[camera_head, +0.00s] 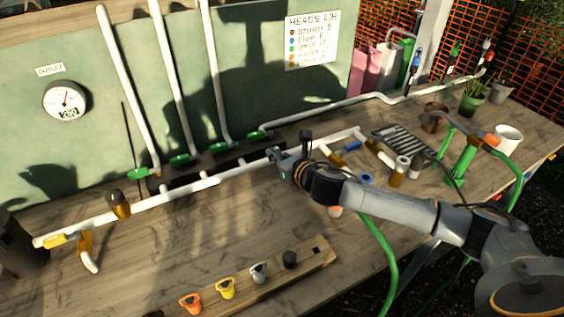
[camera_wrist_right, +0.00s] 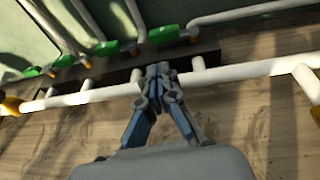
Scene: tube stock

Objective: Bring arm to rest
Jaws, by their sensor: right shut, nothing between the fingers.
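My right arm reaches in from the lower right in the head view. Its gripper (camera_head: 274,154) is at the long white pipe (camera_head: 208,184) that runs across the table. In the right wrist view my right gripper (camera_wrist_right: 158,72) is shut and empty, with its fingertips over or in front of the white pipe (camera_wrist_right: 234,73). I cannot tell whether the fingertips touch it. My left gripper does not show in either view.
Upright pipes with green valves (camera_head: 183,160) stand behind the long pipe. A wooden rack (camera_head: 318,260) with several coloured heads lies at the front. A gauge (camera_head: 65,101) and a sign (camera_head: 312,40) are on the green board. Pots (camera_head: 471,99) stand at the back right.

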